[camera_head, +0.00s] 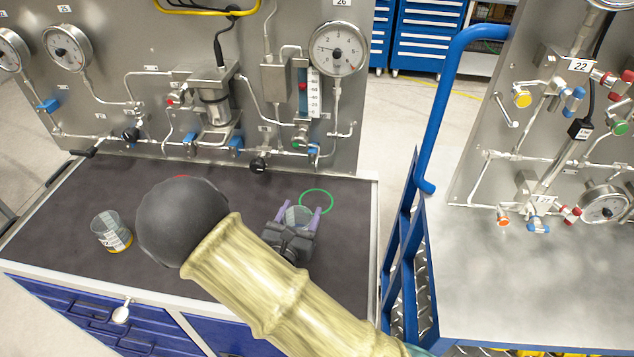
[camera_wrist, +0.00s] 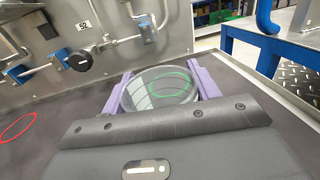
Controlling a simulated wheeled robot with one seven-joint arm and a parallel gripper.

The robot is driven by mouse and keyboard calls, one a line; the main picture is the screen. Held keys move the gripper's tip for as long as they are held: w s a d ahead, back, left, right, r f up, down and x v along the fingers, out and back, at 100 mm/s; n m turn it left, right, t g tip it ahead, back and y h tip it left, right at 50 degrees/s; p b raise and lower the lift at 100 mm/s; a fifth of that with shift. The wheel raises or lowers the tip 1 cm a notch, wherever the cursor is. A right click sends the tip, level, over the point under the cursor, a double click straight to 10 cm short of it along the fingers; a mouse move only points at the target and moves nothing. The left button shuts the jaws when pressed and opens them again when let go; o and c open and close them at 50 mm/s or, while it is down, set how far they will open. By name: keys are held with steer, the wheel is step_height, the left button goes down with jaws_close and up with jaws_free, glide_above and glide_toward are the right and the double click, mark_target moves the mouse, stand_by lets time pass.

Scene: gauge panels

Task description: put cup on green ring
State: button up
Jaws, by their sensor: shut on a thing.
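A clear, see-through cup (camera_head: 297,216) is between the purple fingers of my gripper (camera_head: 299,213), above the dark bench top. In the wrist view my gripper (camera_wrist: 160,88) is shut on the cup (camera_wrist: 142,95), one finger on each side. The green ring (camera_head: 318,189) lies flat on the bench, just beyond and slightly right of the cup. In the wrist view the green ring (camera_wrist: 177,68) shows through the cup. I cannot tell the cup's exact height above the bench.
A red ring (camera_wrist: 18,128) lies to the left, mostly hidden by my arm in the head view. The gauge panel (camera_head: 265,165) rises behind; a blue rail (camera_head: 440,110) stands right of the bench.

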steer(key=p+x, duration=0.1)
steer(key=x, duration=0.9)
steer(key=shift+d+p, duration=0.1)
steer(key=shift+p, duration=0.3)
steer(key=shift+w, duration=0.3)
steer(key=p+x, duration=0.1)
steer(key=x, duration=0.3)
steer(key=shift+s+f+p, duration=0.1)
steer(key=shift+f+p, duration=0.2)
steer(key=shift+f, duration=0.5)
steer(key=shift+f, duration=0.15)
steer(key=o, duration=1)
